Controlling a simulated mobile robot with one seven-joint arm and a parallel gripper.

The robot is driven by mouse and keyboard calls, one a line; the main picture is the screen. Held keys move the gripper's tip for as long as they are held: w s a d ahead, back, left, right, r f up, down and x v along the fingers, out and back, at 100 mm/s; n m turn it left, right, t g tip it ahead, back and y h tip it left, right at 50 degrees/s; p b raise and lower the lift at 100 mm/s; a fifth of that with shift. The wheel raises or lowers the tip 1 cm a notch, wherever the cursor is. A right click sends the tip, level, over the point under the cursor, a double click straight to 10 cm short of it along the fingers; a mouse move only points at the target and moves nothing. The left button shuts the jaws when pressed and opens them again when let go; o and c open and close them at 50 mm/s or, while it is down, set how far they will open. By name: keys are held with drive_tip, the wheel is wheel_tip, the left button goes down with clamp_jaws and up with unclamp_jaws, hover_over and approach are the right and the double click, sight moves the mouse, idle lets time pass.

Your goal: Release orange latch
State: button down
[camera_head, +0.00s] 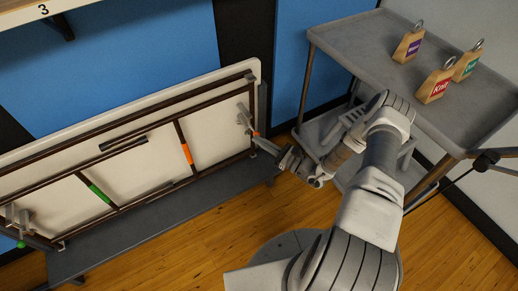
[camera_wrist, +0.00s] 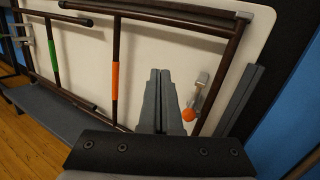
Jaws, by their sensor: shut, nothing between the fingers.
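The orange latch is a metal lever with an orange ball tip (camera_wrist: 188,115), at the right end of a folded white table's frame. In the head view its metal part (camera_head: 244,117) shows, with the orange tip partly behind my gripper. My gripper (camera_head: 259,143) reaches toward the table from the right. In the wrist view my gripper (camera_wrist: 160,74) is shut and empty, its fingers just left of the latch. I cannot tell whether they touch it. The folded table (camera_head: 130,180) stands on edge, with an orange band (camera_head: 187,154) and a green band (camera_head: 99,193) on its brown frame.
A second latch with a green tip (camera_head: 21,244) is at the table's left end. The folded table stands on a low dark bench (camera_head: 150,215). A grey cart (camera_head: 365,45) at right holds several labelled wooden tags (camera_head: 436,86). Wooden floor (camera_head: 225,230) is clear in front.

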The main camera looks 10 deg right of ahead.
drive_tip(key=s+d+f+m+t+h+b, duration=0.1)
drive_tip(key=f+m+h, duration=0.3)
drive_tip(key=f, duration=0.4)
drive_tip(key=s+d+f+m+t+h+b, duration=0.1)
drive_tip(key=s+d+f+m+t+h, duration=0.1)
drive_tip(key=f, duration=0.5)
drive_tip(key=m+t+h, duration=0.1)
drive_tip(key=m+h, duration=0.1)
drive_tip(key=m, duration=0.1)
drive_tip(key=shift+s+f, duration=0.25)
drive_tip(key=shift+f, duration=0.15)
drive_tip(key=shift+w+d, duration=0.1)
drive_tip(key=w+a+r+b, duration=0.2)
drive_tip(key=w+r+b, duration=0.2)
drive_tip(key=w, duration=0.6)
drive_tip(key=shift+w+r, duration=0.2)
drive_tip(key=shift+r, duration=0.05)
drive_tip(key=shift+a, duration=0.1)
wheel_tip(320, 180, up, 4)
drive_tip(key=p, duration=0.3)
drive_tip(key=shift+p, duration=0.35)
drive_tip(key=shift+r, duration=0.1)
